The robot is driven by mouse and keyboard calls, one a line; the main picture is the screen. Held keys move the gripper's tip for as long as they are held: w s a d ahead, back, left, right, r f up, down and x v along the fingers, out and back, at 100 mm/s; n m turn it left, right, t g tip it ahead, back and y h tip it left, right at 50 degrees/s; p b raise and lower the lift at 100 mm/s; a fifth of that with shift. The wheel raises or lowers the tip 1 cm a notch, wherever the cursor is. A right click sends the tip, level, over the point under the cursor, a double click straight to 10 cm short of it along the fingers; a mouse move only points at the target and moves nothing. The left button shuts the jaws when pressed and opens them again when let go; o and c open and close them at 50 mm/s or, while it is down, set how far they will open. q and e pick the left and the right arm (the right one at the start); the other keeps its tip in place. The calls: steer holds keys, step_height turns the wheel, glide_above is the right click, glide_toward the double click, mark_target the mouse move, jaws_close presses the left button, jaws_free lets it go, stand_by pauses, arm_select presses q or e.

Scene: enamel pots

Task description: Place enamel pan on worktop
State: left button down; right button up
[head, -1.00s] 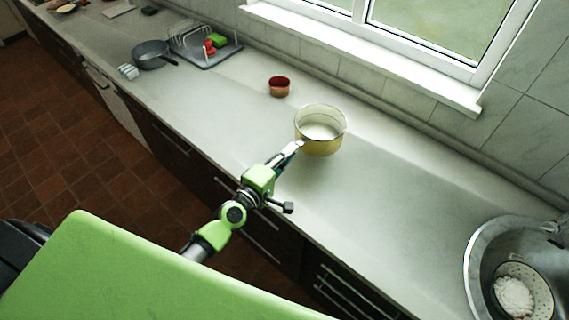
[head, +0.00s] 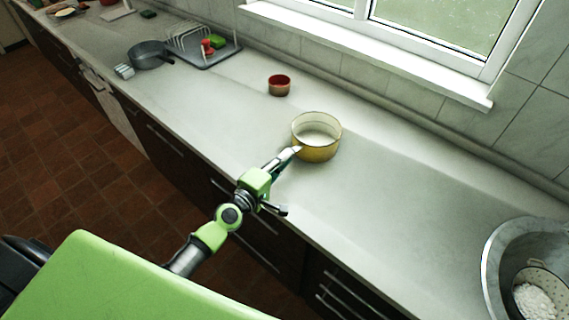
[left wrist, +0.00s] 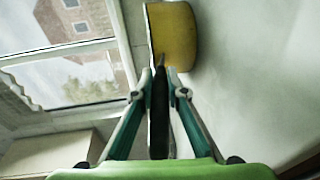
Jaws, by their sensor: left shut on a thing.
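The enamel pan (head: 318,152) is yellow outside and cream inside, and is upright at the middle of the pale worktop (head: 400,205). It also shows in the left wrist view (left wrist: 176,35) beyond the fingertips. My left gripper (head: 291,153) reaches it from the front left. In the left wrist view its two fingers (left wrist: 160,78) are shut on the pan's dark handle (left wrist: 158,115). I cannot tell whether the pan's base touches the worktop or is slightly above it. My right gripper is not in view.
A small red bowl (head: 279,88) stands behind and left of the pan. A grey frying pan (head: 149,54) and a dish rack (head: 205,52) are farther left. A metal basin (head: 500,265) holds a colander at right. The worktop right of the pan is clear.

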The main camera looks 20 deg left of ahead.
arm_select(q)
steer(key=shift+r, duration=0.2)
steer(key=c, duration=2)
jaws_free()
steer(key=shift+f, duration=0.2)
steer(key=shift+s, duration=0.1)
steer(key=shift+r, duration=0.1)
steer(key=shift+s, duration=0.15)
steer(key=shift+b+v, duration=0.9)
steer(key=shift+v, duration=4.95)
